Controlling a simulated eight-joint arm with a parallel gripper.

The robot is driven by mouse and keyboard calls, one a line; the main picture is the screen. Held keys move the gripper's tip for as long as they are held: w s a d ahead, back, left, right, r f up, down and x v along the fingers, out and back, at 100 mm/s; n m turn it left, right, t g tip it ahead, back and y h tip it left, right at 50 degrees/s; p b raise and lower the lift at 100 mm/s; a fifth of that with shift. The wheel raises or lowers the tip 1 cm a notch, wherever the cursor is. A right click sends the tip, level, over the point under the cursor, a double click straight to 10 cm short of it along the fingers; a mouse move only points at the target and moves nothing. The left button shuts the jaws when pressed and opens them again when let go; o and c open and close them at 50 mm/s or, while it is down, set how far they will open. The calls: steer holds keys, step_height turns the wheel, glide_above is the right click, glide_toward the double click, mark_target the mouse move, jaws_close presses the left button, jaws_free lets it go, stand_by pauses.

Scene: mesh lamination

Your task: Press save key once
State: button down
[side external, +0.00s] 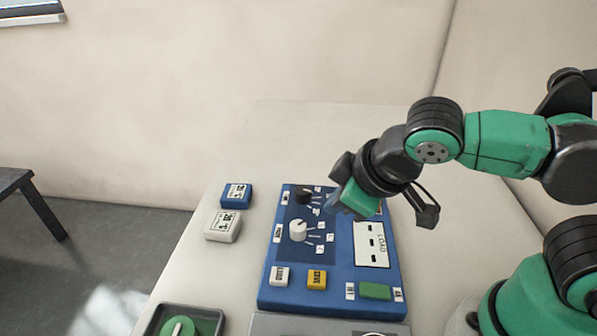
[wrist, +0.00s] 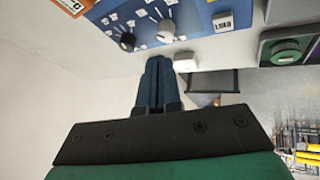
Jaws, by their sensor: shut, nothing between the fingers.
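The yellow save key (side external: 317,280) is on the lower part of the blue panel (side external: 331,294), right of a white key (side external: 279,277) in the side view. Its lettering is small but looks like SAVE. My gripper (side external: 337,207) is shut and empty, hanging over the upper part of the panel, away from the yellow key. In the wrist view my gripper (wrist: 158,62) shows as two dark blue fingers together. The panel (wrist: 182,12) is partly in that view with a white key (wrist: 222,21) marked LOAD; the yellow key is not seen there.
A black knob (side external: 304,195) and a white knob (side external: 298,230) rise from the panel near my gripper. A green key (side external: 375,291) is at its lower right. Blue (side external: 236,195) and white (side external: 222,226) blocks lie left; a tray (side external: 152,330) with a green dial is at front.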

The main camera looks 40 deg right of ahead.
mark_target(320, 279)
steer(key=a, duration=0.1)
steer(key=s+a+n, duration=0.1)
steer(key=a+n, duration=0.1)
steer(key=shift+s+a+r+t, duration=0.2)
steer(key=shift+a+r+t, duration=0.15)
steer(key=shift+t, duration=0.05)
steer(key=shift+f, duration=0.1)
steer(key=shift+f, duration=4.3)
steer(key=shift+r, duration=2.5)
